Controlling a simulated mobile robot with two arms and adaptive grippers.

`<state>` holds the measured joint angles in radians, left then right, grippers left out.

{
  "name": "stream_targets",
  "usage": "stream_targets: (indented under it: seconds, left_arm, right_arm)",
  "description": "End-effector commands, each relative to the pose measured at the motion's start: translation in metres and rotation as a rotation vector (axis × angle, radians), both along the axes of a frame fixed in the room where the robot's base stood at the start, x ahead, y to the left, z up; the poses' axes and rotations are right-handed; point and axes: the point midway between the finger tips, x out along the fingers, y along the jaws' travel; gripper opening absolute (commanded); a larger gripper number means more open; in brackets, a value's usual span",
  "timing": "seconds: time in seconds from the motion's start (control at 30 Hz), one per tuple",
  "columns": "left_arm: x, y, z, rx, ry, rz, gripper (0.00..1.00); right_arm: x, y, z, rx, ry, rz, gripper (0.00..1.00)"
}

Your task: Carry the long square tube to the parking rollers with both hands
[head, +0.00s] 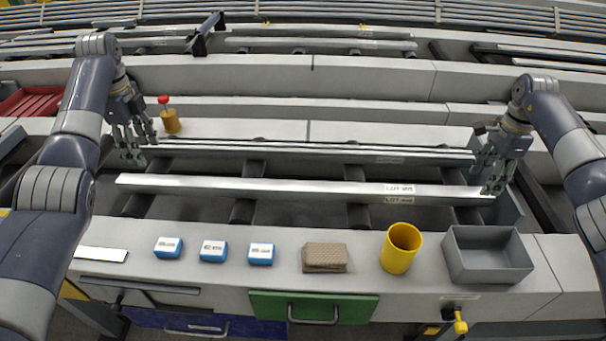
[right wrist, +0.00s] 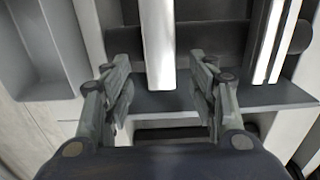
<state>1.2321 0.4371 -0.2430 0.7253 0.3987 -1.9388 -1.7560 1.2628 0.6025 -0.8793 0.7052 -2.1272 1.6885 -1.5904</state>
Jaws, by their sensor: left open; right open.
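A long square tube (head: 290,187) lies across dark rollers (head: 245,195), with a white label near its right end. It also shows in the right wrist view (right wrist: 158,45). My right gripper (head: 493,180) is open at the tube's right end; in the right wrist view (right wrist: 162,92) the tube's end lies between the lines of the two fingers, and I cannot tell if they touch it. My left gripper (head: 137,150) is open above and behind the tube's left end, close to the thin profiles. I cannot tell which rollers are the parking rollers.
Thin profiles (head: 320,152) lie just behind the tube. A red-topped brass object (head: 170,120) stands beside my left gripper. Blue boxes (head: 213,251), a brown block (head: 325,258), a yellow cup (head: 401,248) and a grey bin (head: 487,254) line the front ledge. More bars lie at the back.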

Motion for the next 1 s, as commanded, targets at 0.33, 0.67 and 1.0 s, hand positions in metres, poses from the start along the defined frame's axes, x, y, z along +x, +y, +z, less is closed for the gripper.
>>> stream_targets:
  seconds: [0.33,0.67,1.0]
  left_arm:
    - [0.000,0.000,-0.001,0.000,0.000,0.000,0.53]
    - [0.000,0.000,-0.001,0.000,0.000,0.000,0.53]
    - [0.000,0.000,0.009,0.000,-0.001,0.000,0.53]
  right_arm:
    - [0.000,0.000,0.055,0.001,0.000,0.000,0.53]
    - [0.000,0.000,0.060,0.000,0.001,0.000,0.53]
    - [0.000,0.000,0.069,0.001,0.000,0.001,0.53]
